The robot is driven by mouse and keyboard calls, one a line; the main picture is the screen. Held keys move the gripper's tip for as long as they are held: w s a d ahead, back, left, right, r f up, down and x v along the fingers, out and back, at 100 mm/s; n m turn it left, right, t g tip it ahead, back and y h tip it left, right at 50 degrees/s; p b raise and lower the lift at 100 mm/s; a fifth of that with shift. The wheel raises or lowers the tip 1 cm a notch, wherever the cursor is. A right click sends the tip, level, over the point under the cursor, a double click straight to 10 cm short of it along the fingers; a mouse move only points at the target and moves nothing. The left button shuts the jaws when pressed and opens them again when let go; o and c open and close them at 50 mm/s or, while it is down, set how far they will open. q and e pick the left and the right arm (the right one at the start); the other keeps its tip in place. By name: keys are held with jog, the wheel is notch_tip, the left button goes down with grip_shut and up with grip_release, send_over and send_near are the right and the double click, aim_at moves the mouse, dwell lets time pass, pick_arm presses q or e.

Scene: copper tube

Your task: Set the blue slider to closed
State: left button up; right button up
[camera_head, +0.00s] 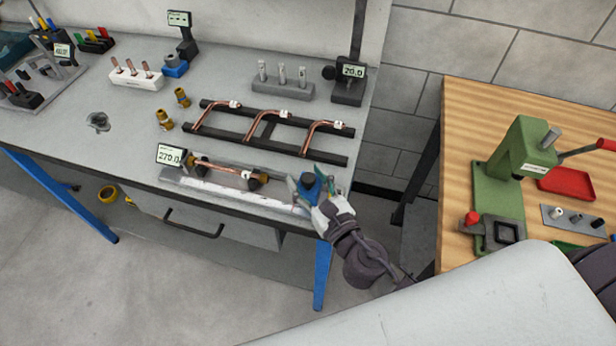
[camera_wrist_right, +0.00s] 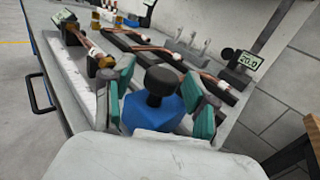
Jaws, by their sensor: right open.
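The blue slider (camera_wrist_right: 152,112) has a black knob (camera_wrist_right: 162,80) on top. In the head view the slider (camera_head: 310,183) is at the right end of a light measuring rail (camera_head: 230,192) near the bench's front edge. My right gripper (camera_head: 316,195) is open, and its two teal-padded fingers (camera_wrist_right: 163,95) stand on either side of the slider in the wrist view. I cannot tell whether the pads touch it. A copper tube (camera_head: 220,168) lies along the rail, left of the slider. My left gripper is not in view.
A black rack with bent copper tubes (camera_head: 268,114) lies just behind the rail. A display reading 270.0 (camera_head: 170,155) stands at the rail's left end. A gauge reading 20.0 (camera_head: 352,71) stands behind. A wooden table with a green press (camera_head: 520,160) is at the right.

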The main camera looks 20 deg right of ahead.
grip_shut()
jog(key=w+a, duration=0.1)
jog(key=a, duration=0.1)
jog(key=w+a+p, duration=0.1)
jog(key=a, duration=0.1)
jog(key=w+a, duration=0.2)
jog(key=shift+r, duration=0.1)
grip_release()
dwell(0.3)
jog(key=s+d, duration=0.2)
jog(key=s, duration=0.9)
jog(key=shift+s+d, duration=0.15)
jog(key=shift+s, duration=0.25)
